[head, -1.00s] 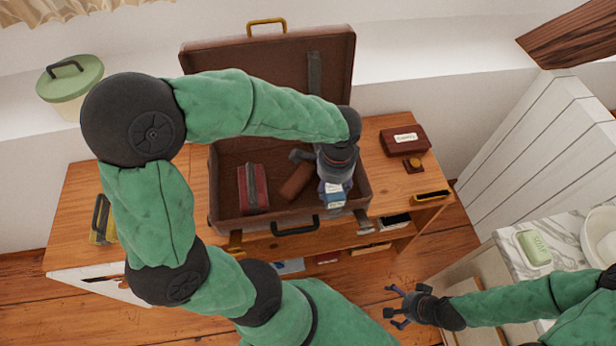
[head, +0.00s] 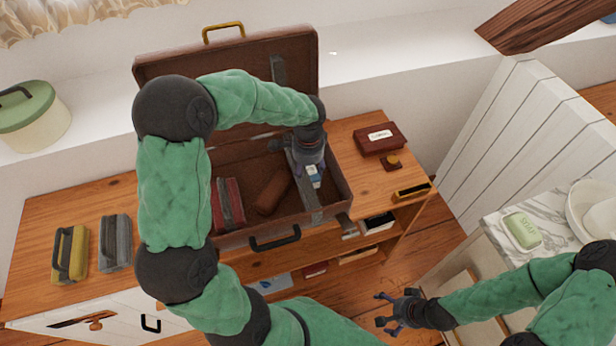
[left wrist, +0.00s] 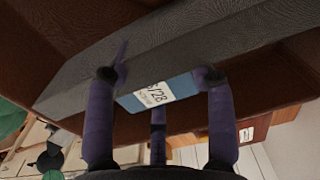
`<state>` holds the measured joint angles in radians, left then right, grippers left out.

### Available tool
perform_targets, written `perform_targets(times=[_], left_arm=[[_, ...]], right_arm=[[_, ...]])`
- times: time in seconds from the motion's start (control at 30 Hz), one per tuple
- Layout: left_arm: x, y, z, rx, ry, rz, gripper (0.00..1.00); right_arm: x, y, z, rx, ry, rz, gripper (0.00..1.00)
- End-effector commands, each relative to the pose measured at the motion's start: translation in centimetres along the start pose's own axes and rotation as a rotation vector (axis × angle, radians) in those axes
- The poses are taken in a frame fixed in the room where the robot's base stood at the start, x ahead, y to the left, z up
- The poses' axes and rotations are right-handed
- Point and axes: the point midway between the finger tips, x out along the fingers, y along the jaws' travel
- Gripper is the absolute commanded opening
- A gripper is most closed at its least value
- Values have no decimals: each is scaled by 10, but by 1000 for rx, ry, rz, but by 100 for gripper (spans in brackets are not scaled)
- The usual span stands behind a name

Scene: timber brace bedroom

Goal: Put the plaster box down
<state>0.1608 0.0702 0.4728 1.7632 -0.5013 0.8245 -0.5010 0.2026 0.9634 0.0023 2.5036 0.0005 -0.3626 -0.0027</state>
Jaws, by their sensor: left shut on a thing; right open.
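The plaster box (head: 314,181) is small and blue with a white label. My left gripper (head: 309,164) is shut on it, over the right part of the open brown suitcase (head: 257,237). The left wrist view shows the box (left wrist: 158,93) between my gripper's purple fingers (left wrist: 160,85), its printed label facing the camera. My right gripper (head: 396,309) is open and empty, low over the floor in front of the cabinet.
A red case (head: 229,203) and a brown roll (head: 271,191) lie in the suitcase. A dark red box (head: 378,138) and a yellow-black brush (head: 411,191) are on the wooden top to the right. Yellow (head: 70,254) and grey (head: 115,242) cases stand left. Soap (head: 522,230) lies on marble.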

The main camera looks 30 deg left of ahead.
Motion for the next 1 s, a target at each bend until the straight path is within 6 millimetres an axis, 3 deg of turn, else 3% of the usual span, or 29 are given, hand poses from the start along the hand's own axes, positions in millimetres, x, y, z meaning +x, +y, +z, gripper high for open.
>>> perform_targets(times=[0.03, 0.17, 0.6, 0.63, 0.7, 1.0], left_arm=[[12, 2, 1, 0, -2, 2, 0], [28, 2, 1, -1, -1, 2, 0], [32, 2, 1, 0, -1, 2, 0], [32, 2, 1, 0, -1, 2, 60], [31, 2, 1, 0, -1, 2, 78], [31, 2, 1, 0, -1, 2, 78]], right_arm=[[9, 3, 0, 0, 0, 0, 100], [19, 7, 0, 0, -1, 0, 100], [19, 7, -1, 0, 0, 0, 100], [19, 7, -1, 0, 0, 0, 100], [19, 7, -1, 0, 0, 0, 100], [19, 7, -1, 0, 0, 0, 100]])
